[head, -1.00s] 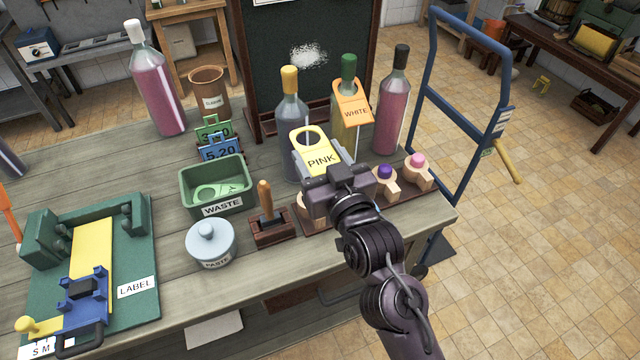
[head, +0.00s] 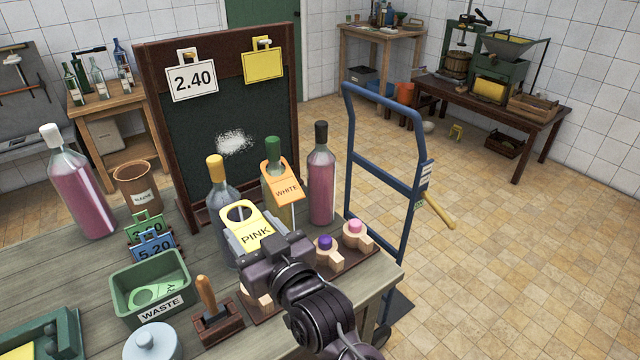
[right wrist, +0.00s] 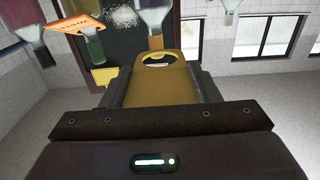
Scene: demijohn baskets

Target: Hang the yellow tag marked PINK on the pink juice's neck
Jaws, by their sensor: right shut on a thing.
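My right gripper (head: 262,246) is shut on the yellow tag (head: 254,234) marked PINK. The tag is tilted, its ring hole at the upper end, in front of the yellow-capped clear bottle (head: 222,200). It also shows between the fingers in the right wrist view (right wrist: 158,88). Two bottles hold pink liquid: a black-capped one (head: 321,188) at the back right, and a white-capped one (head: 82,195) at the far left. I see no tag on either neck. The PINK tag is apart from both. My left gripper is not in view.
A green-capped bottle (head: 275,178) wears an orange WHITE tag (head: 287,190), between the yellow-capped and black-capped bottles. A chalkboard (head: 180,130) stands behind. A green WASTE bin (head: 125,290), a wooden-handled stamp (head: 210,318) and wooden pieces with coloured knobs (head: 357,235) are near.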

